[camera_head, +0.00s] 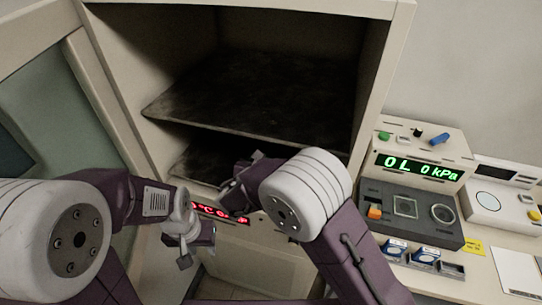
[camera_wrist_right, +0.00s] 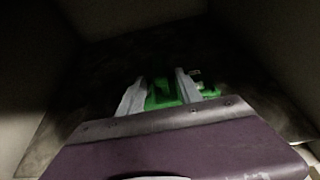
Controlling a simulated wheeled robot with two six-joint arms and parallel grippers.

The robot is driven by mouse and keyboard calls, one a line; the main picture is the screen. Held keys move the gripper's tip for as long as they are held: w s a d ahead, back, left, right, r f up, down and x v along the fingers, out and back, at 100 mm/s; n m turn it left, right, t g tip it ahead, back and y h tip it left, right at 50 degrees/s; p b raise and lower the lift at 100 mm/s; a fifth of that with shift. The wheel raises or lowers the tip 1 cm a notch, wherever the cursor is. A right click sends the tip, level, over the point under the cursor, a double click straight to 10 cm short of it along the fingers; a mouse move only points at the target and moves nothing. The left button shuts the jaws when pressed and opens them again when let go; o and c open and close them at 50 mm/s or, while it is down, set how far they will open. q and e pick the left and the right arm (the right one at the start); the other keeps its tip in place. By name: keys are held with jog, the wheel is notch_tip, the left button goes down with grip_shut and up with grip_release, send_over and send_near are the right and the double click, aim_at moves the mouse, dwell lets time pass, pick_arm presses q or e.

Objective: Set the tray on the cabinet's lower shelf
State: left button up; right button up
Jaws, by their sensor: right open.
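The cabinet (camera_head: 400,40) stands open in the head view, with a dark upper shelf (camera_head: 250,95) and a dark lower shelf (camera_head: 190,165) below it. My right arm reaches into the lower compartment, and its wrist hides part of that shelf. In the right wrist view my right gripper (camera_wrist_right: 156,78) is open, with its two pale fingers apart. The green tray (camera_wrist_right: 160,100) shows between and just beyond them on a dark surface, partly hidden by the gripper. I cannot tell whether the fingers touch it. My left gripper (camera_head: 197,248) is in front of the cabinet, below the shelves, its jaw state unclear.
The cabinet's open door (camera_head: 50,110) is at the left. At the right, a table holds a pressure device (camera_head: 420,165), a dark instrument (camera_head: 410,213) and small blue-white boxes (camera_head: 397,247).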

jog(key=v, duration=0.7)
